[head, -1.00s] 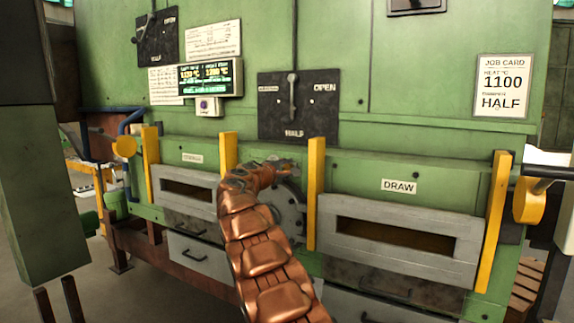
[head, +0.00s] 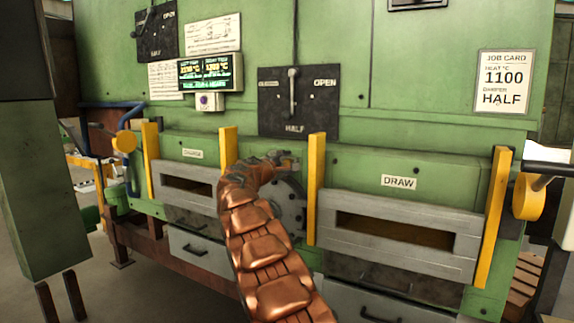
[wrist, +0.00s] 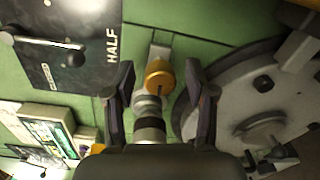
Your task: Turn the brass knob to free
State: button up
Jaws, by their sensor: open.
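The brass knob (wrist: 158,74) shows in the wrist view as a small golden rounded head with a dark slot. Silver collars and a dark ring lie below it in the picture. My gripper (wrist: 164,86) is open, with one finger on each side of the knob. A gap shows on both sides, and neither finger appears to touch it. In the head view my gripper (head: 286,160) is at the green furnace front, below the damper plate (head: 325,105). The knob cannot be made out there, behind my gripper and arm.
A grey round disc (wrist: 240,100) sits close to the right finger in the wrist view. Yellow posts (head: 315,190) flank the draw door (head: 395,240). The damper lever (head: 292,90) points up. A job card (head: 505,80) reads 1100, HALF.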

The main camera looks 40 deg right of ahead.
jog(key=v, duration=1.2)
dwell(0.3)
dwell(0.5)
